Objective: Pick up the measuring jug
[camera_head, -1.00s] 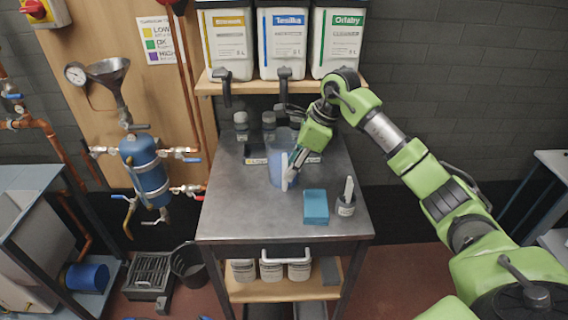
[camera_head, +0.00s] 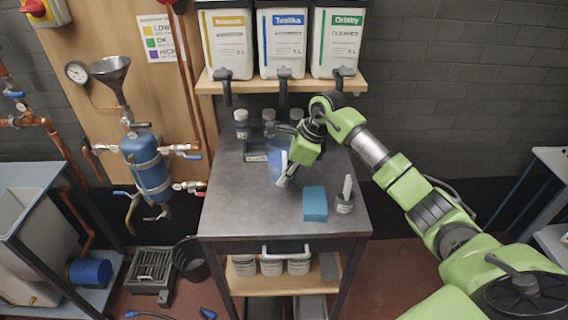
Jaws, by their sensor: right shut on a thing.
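The measuring jug (camera_head: 274,163) is a clear, blue-tinted vessel on or just above the middle of the grey metal trolley top (camera_head: 240,205). I cannot tell whether its base touches the surface. My right gripper (camera_head: 284,178) reaches in from the right and is shut on the jug at its right side. The green wrist and fingers hide part of the jug. My left gripper is not in view.
Several small bottles (camera_head: 241,124) stand at the back. Large canisters (camera_head: 282,45) sit on the shelf (camera_head: 300,84) above. The front left is clear.

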